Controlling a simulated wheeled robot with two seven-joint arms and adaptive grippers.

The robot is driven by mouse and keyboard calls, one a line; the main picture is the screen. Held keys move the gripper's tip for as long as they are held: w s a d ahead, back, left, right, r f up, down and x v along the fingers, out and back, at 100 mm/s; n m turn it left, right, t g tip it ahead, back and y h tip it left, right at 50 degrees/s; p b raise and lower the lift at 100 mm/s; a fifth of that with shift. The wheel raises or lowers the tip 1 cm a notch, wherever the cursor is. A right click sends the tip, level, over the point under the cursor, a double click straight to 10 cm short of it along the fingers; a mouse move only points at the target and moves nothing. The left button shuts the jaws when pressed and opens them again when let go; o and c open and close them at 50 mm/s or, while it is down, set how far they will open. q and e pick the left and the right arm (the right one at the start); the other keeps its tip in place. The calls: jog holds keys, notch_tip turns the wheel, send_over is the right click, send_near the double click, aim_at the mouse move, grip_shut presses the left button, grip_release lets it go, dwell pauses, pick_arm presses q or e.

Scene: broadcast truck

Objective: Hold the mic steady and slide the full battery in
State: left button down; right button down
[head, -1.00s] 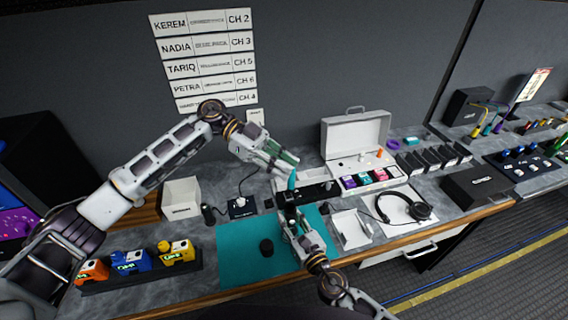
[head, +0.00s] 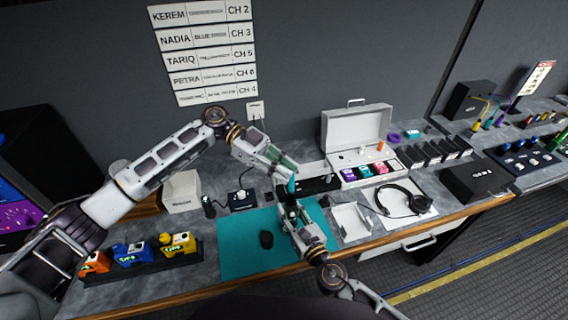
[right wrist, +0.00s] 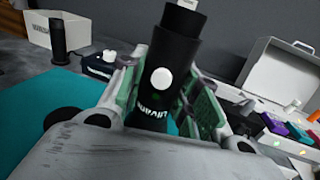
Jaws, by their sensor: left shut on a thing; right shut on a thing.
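My right gripper (head: 295,218) is shut on a black microphone body (right wrist: 157,85), held roughly upright above the teal mat (head: 240,254). In the right wrist view the mic stands between the two fingers, with a white round button and pale lettering. My left gripper (head: 285,171) is shut on a small teal piece (head: 291,186), likely the battery, right above the mic's top end. I cannot tell whether the piece is partly inside the mic. A pale piece shows at the mic's upper end in the wrist view, cut by the frame edge.
A short black cylinder (head: 266,239) stands on the mat. A black upright cylinder (head: 208,206), a black box with a white knob (head: 242,200) and a white box (head: 182,191) stand left. An open case (head: 356,130), a white tray (head: 351,223) and headphones (head: 401,199) are right.

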pick_arm(q)
jog(key=shift+f, duration=0.8)
jog(key=shift+f, duration=2.05)
dwell(2.2)
jog(key=c, duration=1.3)
grip_release()
jog(key=shift+v, duration=5.95)
